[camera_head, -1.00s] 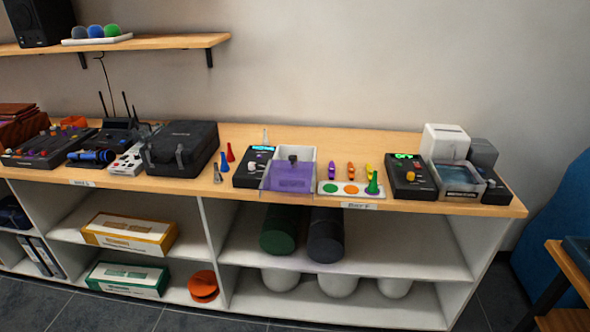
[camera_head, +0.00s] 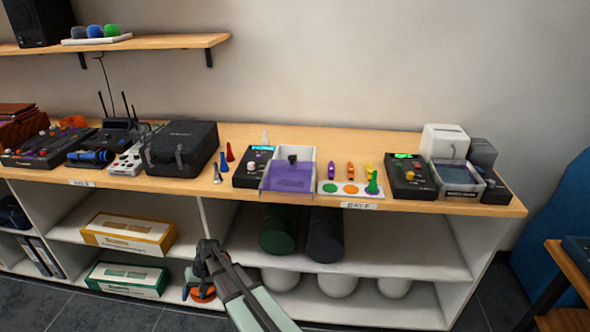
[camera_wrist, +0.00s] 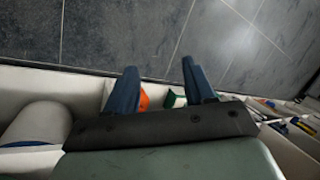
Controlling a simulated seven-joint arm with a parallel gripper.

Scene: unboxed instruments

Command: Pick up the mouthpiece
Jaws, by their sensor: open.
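Several small cone-shaped pieces that look like mouthpieces stand on the wooden counter: a grey one (camera_head: 217,175), a blue one (camera_head: 224,161), a red one (camera_head: 231,152) and a pale one (camera_head: 265,137) farther back. A green cone (camera_head: 372,184) stands at the right end of a white tray with coloured discs. I cannot tell which one the task means. My gripper (camera_head: 199,292) is low in front of the shelves, well below the cones. It is open and empty; its two blue fingers show apart in the wrist view (camera_wrist: 159,70).
The white tray (camera_head: 325,189) sits right of the box. An orange object (camera_head: 203,295) lies on the lower shelf behind my gripper. Counter space behind is clear.

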